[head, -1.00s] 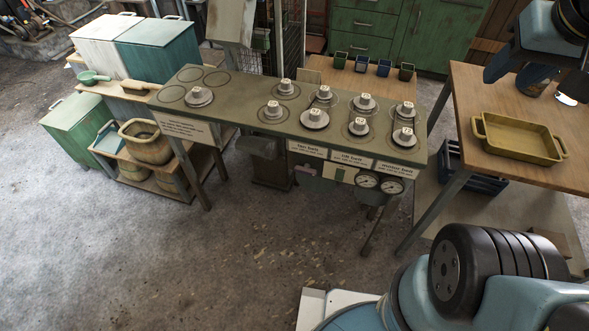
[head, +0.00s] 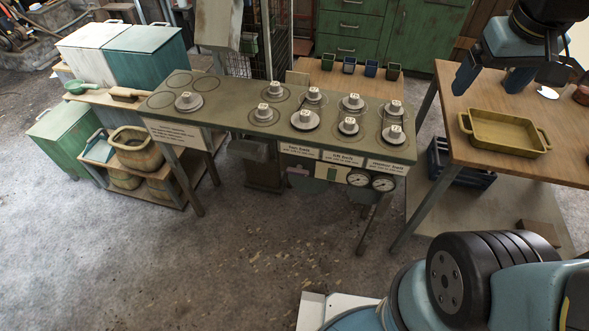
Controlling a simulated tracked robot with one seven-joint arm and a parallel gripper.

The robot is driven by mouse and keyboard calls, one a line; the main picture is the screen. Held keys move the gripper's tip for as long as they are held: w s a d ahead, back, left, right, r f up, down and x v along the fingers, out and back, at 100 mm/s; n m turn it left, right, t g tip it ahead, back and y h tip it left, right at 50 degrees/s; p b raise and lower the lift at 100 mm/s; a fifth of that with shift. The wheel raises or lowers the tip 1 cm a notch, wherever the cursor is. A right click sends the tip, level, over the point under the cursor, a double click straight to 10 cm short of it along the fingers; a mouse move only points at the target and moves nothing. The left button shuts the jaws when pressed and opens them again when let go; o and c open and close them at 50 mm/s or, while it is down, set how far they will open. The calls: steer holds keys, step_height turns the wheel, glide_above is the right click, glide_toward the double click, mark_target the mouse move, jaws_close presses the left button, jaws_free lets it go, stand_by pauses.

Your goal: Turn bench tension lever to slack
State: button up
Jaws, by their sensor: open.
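The dark green bench (head: 225,112) stands in the middle of the head view. Several grey pulleys with white numbered caps stand on its top, one of them the left pulley (head: 189,103). White labels (head: 342,158) and two round gauges (head: 359,178) are on its front edge. A small pinkish part (head: 326,173) shows below the labels; I cannot tell whether it is the tension lever. My gripper (head: 492,80) is at the upper right, open, over the wooden table. It is apart from the bench, and nothing shows between its fingers.
The wooden table (head: 575,168) stands right of the bench and holds a yellow tray (head: 505,131). A dark blue crate (head: 458,165) is under it. Shelves with bins (head: 150,52) stand at the left. Small pots (head: 371,68) stand behind the bench. The floor in front is clear.

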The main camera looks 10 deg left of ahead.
steer(key=shift+o, duration=0.9)
steer(key=w+a+f+n+g+h, duration=0.2)
steer(key=w+a+f+n+h, duration=0.2)
steer(key=w+a+f, duration=0.3)
step_height(320, 180, down, 5)
steer(key=shift+w+a+r+n+g, duration=0.2)
steer(key=shift+w+a+n+g, duration=0.15)
steer(key=shift+a+n, duration=0.4)
steer(key=w+a+f+n+t+h, duration=0.2)
steer(key=a+f+n+h, duration=0.3)
steer(key=a+f+n, duration=0.5)
steer(key=n+t+y, duration=0.8)
steer(key=n+t, duration=0.7)
steer(key=n, duration=0.3)
glide_toward(297, 174)
steer(key=w, duration=0.9)
steer(key=shift+w+d+f, duration=0.1)
steer(key=shift+w+d, duration=0.15)
steer(key=shift+d, duration=0.15)
steer(key=shift+c, duration=0.3)
